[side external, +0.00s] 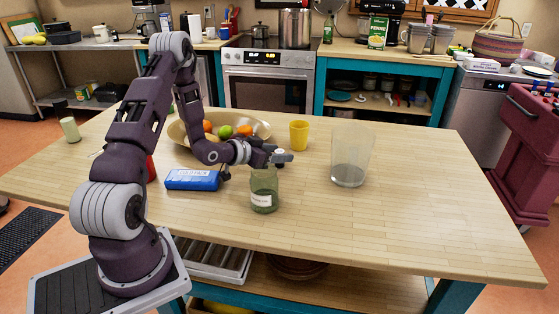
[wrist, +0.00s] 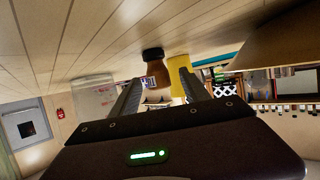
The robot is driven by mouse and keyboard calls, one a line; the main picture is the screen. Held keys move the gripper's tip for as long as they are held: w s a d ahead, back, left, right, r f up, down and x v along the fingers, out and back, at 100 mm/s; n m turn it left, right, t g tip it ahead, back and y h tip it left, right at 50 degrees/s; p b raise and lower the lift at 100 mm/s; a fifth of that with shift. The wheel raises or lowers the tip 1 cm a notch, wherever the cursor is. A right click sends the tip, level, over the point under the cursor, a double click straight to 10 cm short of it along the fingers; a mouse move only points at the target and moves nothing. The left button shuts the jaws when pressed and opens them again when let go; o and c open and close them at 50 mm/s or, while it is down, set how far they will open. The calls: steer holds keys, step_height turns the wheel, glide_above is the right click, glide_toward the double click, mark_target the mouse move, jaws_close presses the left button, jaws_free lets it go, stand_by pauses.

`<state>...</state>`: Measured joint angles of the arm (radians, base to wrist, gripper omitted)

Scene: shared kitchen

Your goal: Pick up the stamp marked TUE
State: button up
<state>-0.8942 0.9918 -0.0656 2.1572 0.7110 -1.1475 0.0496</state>
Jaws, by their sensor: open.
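My gripper (side external: 284,157) is open above the table, just above and behind a green glass jar with a pale label (side external: 264,190). In the wrist view its two fingers (wrist: 159,78) stand apart with nothing held. That view is upside down, with the tabletop along the top. A small brown object with a dark end (wrist: 154,70) shows between the fingertips, beyond them. I see no readable TUE mark on it and cannot tell whether it is the stamp. In the side view a small dark shape by the fingers is partly hidden by my gripper.
A yellow cup (side external: 299,135) stands behind my gripper; a clear glass vase (side external: 350,158) stands to the right. A blue box (side external: 192,180) lies to the left. A fruit bowl (side external: 180,133) is behind my arm. The table's right side (side external: 440,200) is clear.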

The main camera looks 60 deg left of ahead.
steer(key=x, duration=0.3)
steer(key=shift+w+f, duration=0.15)
steer(key=shift+w, duration=0.2)
jaws_close()
steer(key=shift+a, duration=0.1)
